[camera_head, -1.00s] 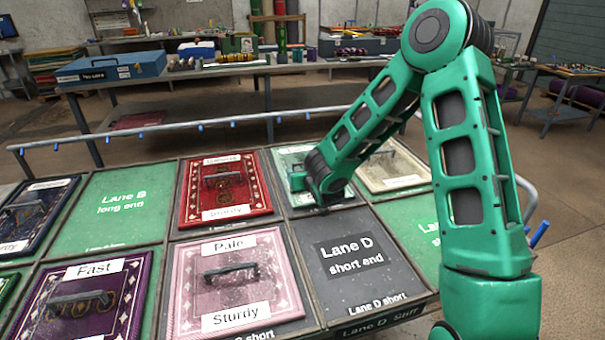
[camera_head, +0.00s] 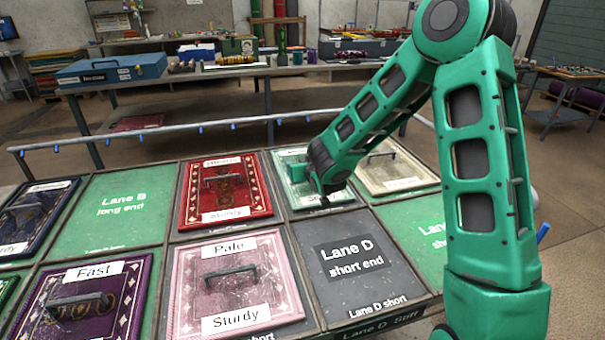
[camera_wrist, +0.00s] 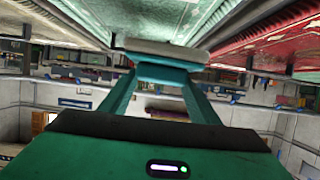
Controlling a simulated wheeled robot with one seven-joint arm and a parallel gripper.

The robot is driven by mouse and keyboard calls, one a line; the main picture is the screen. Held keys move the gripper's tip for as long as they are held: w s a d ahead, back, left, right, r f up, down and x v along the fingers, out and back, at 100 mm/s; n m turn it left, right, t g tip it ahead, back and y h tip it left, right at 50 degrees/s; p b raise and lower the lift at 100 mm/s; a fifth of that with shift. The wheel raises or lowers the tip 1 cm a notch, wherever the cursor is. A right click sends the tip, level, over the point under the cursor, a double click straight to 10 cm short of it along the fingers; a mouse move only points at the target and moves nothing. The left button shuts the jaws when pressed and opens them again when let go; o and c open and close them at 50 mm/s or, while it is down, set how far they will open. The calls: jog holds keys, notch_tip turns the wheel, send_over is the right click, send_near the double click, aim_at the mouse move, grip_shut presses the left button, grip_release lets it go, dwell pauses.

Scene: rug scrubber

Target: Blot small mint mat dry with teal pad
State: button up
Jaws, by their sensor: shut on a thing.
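The small mint mat (camera_head: 293,157) lies in its far bay, between the red mat and the cream mat, partly hidden behind my arm. It also shows upside down at the top of the wrist view (camera_wrist: 140,15). My gripper (camera_wrist: 168,78) is shut on the teal pad (camera_wrist: 165,50), which has a teal grip and a pale grey block. The pad is at the mint mat's surface; I cannot tell whether it presses on it. In the head view my gripper (camera_head: 326,192) is over the mat's near right part, and the pad is hard to make out.
The red mat (camera_head: 190,190) lies left and the cream mat (camera_head: 405,172) right, both with raised handles. A pink mat (camera_head: 180,290) and a dark Lane D panel (camera_head: 385,285) are nearer. A rail (camera_head: 240,118) runs behind the table.

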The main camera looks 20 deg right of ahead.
jog(key=shift+r, duration=0.4)
